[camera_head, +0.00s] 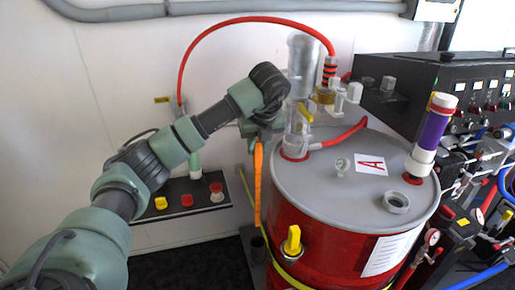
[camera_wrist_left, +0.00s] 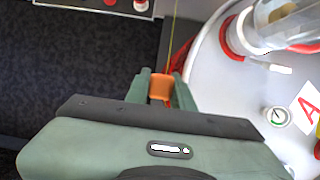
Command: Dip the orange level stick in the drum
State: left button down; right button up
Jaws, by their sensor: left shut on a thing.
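The red drum (camera_head: 330,254) stands upright with a grey lid (camera_head: 320,190) marked with a red A label. An open round port (camera_head: 396,201) is on the lid's front right. My left gripper (camera_head: 257,138) is shut on the orange level stick (camera_head: 258,185), which hangs about upright at the drum's left side, outside the lid's rim. Whether the stick touches the drum is unclear. In the left wrist view, the orange stick end (camera_wrist_left: 160,87) sits between the two green fingers (camera_wrist_left: 161,92), left of the lid's edge (camera_wrist_left: 205,80). My right gripper is not in view.
A clear pump tube (camera_head: 302,65) with a red hose stands at the lid's back left. A purple and white cylinder (camera_head: 433,130) rises from the lid's right side. A black control panel (camera_head: 480,95) and hoses crowd the right. A button box (camera_head: 190,200) is behind my arm.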

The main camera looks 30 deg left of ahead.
pick_arm(q)
jog(key=shift+r+p, duration=4.05)
jog(key=shift+r, duration=2.05)
jog(key=shift+f, duration=0.1)
